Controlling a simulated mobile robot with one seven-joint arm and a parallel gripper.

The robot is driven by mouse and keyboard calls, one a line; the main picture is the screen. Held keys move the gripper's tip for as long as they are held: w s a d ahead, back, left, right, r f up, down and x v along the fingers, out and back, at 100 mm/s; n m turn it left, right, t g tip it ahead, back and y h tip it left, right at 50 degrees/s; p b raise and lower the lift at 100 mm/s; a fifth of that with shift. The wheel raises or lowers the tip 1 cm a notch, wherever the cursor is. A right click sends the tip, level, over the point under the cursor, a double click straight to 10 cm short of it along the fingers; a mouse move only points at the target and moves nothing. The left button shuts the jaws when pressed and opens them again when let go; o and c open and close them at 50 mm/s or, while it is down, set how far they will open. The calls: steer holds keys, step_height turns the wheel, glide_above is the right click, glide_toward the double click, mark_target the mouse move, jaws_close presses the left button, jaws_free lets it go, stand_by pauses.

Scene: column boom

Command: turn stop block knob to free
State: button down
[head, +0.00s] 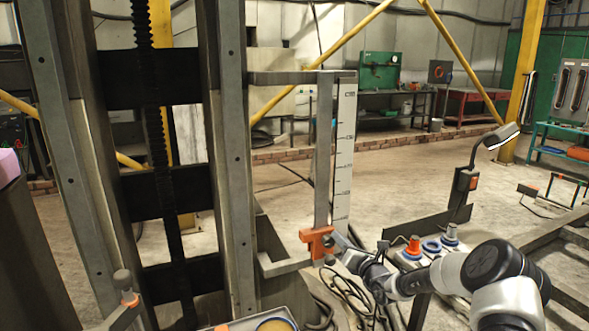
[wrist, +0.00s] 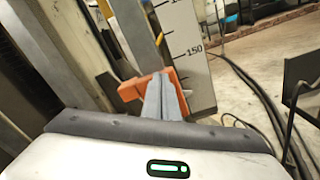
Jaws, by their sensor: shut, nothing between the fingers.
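The orange stop block (head: 314,236) sits on the grey vertical bar (head: 323,150) beside a white scale, near the bar's lower end. In the wrist view the orange block (wrist: 133,90) is just beyond my fingers. My gripper (head: 338,241) comes in from the right at the block's right side. In the wrist view my gripper (wrist: 164,97) is shut, its grey fingers together and in front of the block. The knob is not clearly visible; the fingers cover that part of the block. I cannot tell whether the fingertips touch it.
The white scale (head: 344,150) stands right of the bar. The steel column (head: 230,160) rises at the left. A panel with an orange and a blue knob (head: 418,250) and a lamp on a stalk (head: 470,170) are at the right. Cables (head: 345,295) lie on the floor below my gripper.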

steer(key=shift+a+f, duration=0.15)
steer(key=shift+f, duration=0.15)
stand_by(0.9)
steer(key=shift+f+p, duration=0.3)
steer(key=shift+p, duration=0.45)
steer(key=shift+r, duration=0.1)
steer(key=r+p+v, duration=0.1)
steer(key=p+v, duration=0.3)
steer(key=v, duration=0.2)
steer(key=shift+d, duration=0.3)
steer(key=shift+w, duration=0.1)
